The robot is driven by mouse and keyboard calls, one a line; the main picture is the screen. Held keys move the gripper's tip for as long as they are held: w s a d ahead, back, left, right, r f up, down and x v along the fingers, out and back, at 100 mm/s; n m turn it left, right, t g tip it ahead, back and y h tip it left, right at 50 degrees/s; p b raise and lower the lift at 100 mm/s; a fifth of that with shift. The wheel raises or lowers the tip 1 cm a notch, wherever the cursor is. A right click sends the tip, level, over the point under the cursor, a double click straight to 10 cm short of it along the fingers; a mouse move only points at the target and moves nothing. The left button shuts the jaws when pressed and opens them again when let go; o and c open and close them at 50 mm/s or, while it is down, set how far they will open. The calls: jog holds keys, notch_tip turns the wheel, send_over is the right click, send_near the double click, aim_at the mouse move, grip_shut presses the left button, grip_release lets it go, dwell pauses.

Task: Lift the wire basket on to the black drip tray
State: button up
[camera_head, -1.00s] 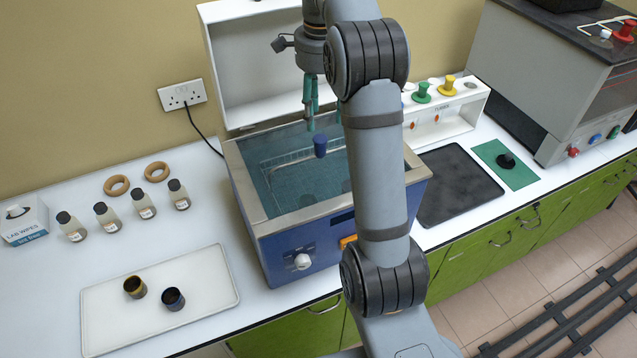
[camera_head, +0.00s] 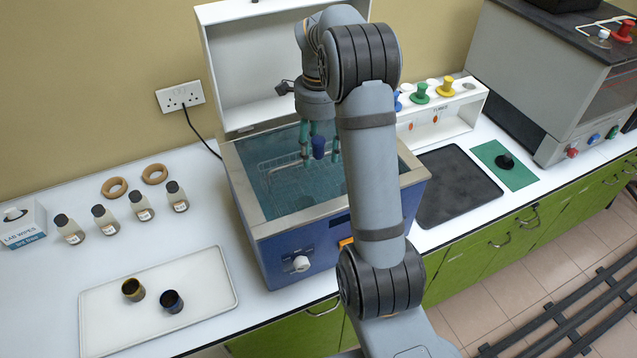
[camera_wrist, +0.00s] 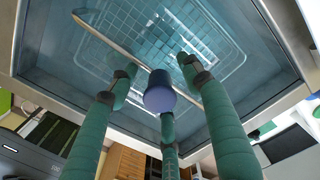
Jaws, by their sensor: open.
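The wire basket (camera_head: 283,163) sits in the liquid of the blue-sided bath (camera_head: 300,245), and its mesh shows in the wrist view (camera_wrist: 150,42). A thin bar handle crosses over it and carries a dark blue knob (camera_head: 318,147). My three-fingered teal gripper (camera_head: 320,154) is open, its fingers spread around the knob, which is also central between them in the wrist view (camera_wrist: 159,92). I see gaps between fingers and knob. My arm hides the right part of the bath. The black drip tray (camera_head: 455,187) lies flat and empty on the counter, right of the bath.
The bath's raised white lid (camera_head: 262,65) stands behind my gripper. A white rack (camera_head: 440,120) with coloured knobs stands behind the drip tray. A green mat (camera_head: 520,175) and a grey cabinet (camera_head: 540,90) are to the right. A pale tray (camera_head: 205,280) with two cups lies front left.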

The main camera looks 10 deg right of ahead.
jog(key=c, duration=0.3)
grip_shut()
dwell(0.5)
dwell(0.4)
